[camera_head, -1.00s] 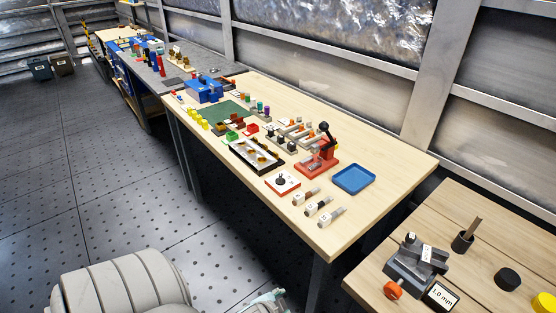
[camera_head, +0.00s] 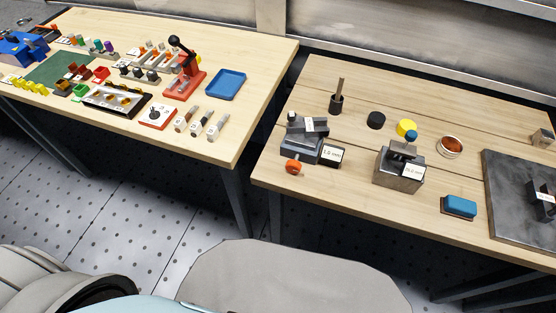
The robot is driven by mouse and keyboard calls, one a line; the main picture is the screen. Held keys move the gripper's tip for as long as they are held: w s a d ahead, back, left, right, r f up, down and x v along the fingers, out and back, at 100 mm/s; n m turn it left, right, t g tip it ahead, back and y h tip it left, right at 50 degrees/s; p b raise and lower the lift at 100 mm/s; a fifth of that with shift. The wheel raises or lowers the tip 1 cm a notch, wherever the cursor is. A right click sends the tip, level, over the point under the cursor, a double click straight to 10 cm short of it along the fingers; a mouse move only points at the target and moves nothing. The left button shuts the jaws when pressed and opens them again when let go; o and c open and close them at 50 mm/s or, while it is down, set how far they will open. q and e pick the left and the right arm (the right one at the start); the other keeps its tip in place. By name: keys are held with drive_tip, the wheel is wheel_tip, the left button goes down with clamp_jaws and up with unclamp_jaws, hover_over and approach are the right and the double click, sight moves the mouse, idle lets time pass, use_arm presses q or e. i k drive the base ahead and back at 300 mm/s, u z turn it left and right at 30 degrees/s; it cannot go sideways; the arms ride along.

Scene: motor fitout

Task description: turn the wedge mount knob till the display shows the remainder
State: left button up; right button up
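On the right bench, a dark grey wedge mount (camera_head: 302,146) has an orange-red knob (camera_head: 293,167) at its front left. A small white display (camera_head: 331,154) on its right side reads what looks like 1.0 mm. A second grey metal block (camera_head: 399,168) with a blue knob on top stands to the right. Its white label (camera_head: 413,172) shows small text, perhaps 25.0 mm. Neither gripper is in view; only pale parts of my own body show along the bottom edge.
The bench (camera_head: 350,206) also holds a dark cup with a rod (camera_head: 337,104), a black puck (camera_head: 376,120), a yellow puck (camera_head: 407,127), a copper-coloured ring (camera_head: 450,146), a blue block (camera_head: 460,206) and a dark plate (camera_head: 512,196). The left bench carries a blue tray (camera_head: 226,85).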

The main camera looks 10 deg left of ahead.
sight(294, 166)
drive_tip(key=u, duration=0.7)
drive_tip(key=k, duration=0.7)
drive_tip(key=z, duration=1.55)
